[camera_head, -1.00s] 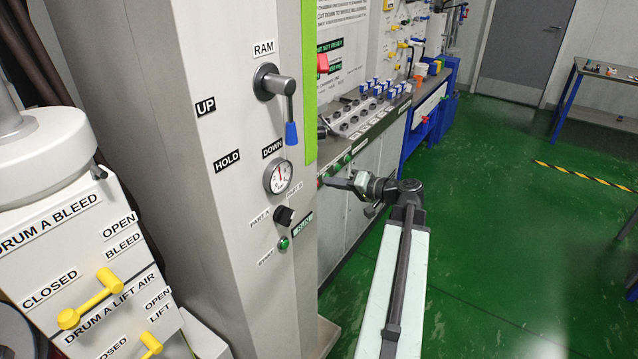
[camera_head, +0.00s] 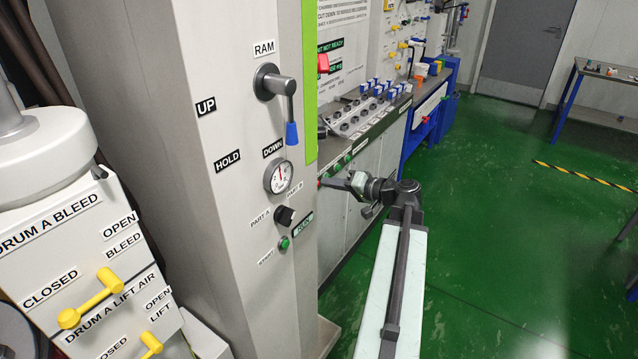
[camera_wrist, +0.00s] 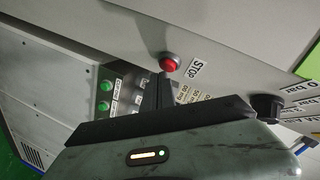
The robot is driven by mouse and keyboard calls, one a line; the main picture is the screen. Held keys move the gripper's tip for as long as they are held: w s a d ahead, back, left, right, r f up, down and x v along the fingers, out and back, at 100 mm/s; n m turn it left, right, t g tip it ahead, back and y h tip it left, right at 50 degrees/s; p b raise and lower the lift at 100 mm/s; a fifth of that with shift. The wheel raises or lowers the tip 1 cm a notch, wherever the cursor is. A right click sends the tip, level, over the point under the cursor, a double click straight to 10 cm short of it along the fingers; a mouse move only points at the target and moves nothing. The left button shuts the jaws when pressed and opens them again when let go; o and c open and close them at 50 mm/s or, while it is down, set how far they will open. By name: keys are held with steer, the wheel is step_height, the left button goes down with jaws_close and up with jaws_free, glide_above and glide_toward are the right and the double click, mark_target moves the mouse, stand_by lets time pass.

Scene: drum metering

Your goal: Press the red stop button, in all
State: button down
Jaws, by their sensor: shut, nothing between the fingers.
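The red stop button (camera_wrist: 169,63) is a small domed button in a metal collar on a pale panel in the wrist view. A STOP label (camera_wrist: 196,70) is to its right. My gripper (camera_wrist: 167,80) is shut and empty, its dark fingertips just below the button in that picture. A small gap seems to show between them, but I cannot tell the depth or whether they touch. In the head view my gripper (camera_head: 330,182) points left, at the right edge of the grey column. I cannot make out the stop button clearly there.
Two green buttons (camera_wrist: 105,86) sit left of the fingers, and a black knob (camera_wrist: 267,106) sits right. The grey column (camera_head: 235,215) carries the RAM lever (camera_head: 274,85) and a gauge (camera_head: 279,177). The green floor (camera_head: 500,240) is open at right.

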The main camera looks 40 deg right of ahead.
steer(key=shift+w+a, duration=0.25)
steer(key=shift+a, duration=0.1)
stand_by(0.9)
steer(key=shift+d, duration=0.1)
steer(key=shift+s+d, duration=0.45)
steer(key=shift+d, duration=0.2)
steer(key=s+d, duration=0.1)
steer(key=d, duration=0.1)
steer(key=s+d, duration=0.1)
steer(key=d, duration=0.1)
steer(key=shift+s+d, duration=0.1)
steer(key=shift+s, duration=0.2)
stand_by(0.7)
